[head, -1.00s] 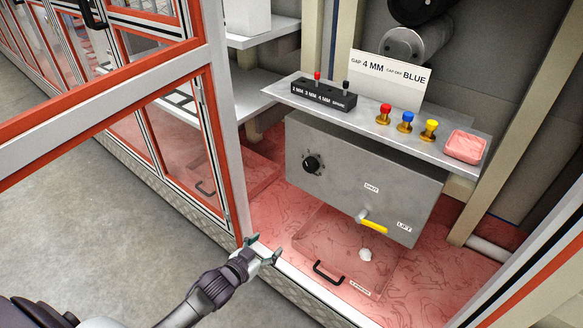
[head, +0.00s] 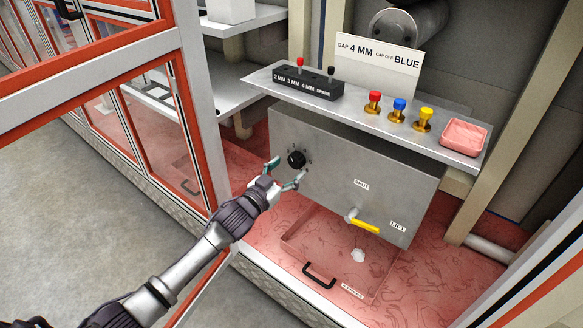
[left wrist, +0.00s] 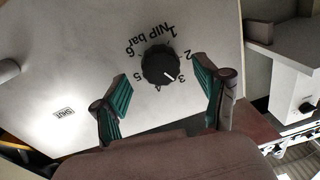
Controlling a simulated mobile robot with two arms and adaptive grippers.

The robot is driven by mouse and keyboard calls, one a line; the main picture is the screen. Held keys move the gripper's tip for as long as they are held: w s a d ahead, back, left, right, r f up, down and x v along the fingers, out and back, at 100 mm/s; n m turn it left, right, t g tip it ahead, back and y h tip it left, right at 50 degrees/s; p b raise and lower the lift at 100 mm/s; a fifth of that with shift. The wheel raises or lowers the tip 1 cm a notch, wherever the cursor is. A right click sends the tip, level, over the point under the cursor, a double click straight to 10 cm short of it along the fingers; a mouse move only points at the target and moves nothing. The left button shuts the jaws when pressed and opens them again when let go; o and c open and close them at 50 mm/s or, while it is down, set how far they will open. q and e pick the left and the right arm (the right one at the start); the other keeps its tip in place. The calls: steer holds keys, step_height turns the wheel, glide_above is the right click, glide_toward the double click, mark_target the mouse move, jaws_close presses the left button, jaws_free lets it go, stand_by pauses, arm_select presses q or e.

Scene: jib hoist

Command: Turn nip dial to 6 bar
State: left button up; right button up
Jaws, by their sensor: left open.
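The nip dial (head: 297,159) is a round black knob on the left part of the grey panel (head: 345,175). In the left wrist view the dial (left wrist: 160,65) has figures 1 to 6 around it and the words "NIP bar". Its white pointer line points towards the 3, roughly between 3 and 4. My left gripper (head: 284,172) is open in front of the dial. In the left wrist view its green-padded fingers (left wrist: 164,92) stand apart on either side, short of the knob. My right gripper is not in view.
A yellow-handled lever (head: 364,225) sticks out at the panel's lower right, between labels "SHUT" and "LIFT". A shelf (head: 348,110) above holds red, blue and yellow caps, a black block and a pink tray (head: 464,137). An orange-framed door (head: 130,120) stands at left.

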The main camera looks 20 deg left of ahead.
arm_select(q)
steer(key=shift+x, duration=1.15)
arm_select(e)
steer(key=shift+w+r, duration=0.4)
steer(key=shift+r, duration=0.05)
arm_select(q)
steer(key=c, duration=1.2)
steer(key=shift+o, duration=0.2)
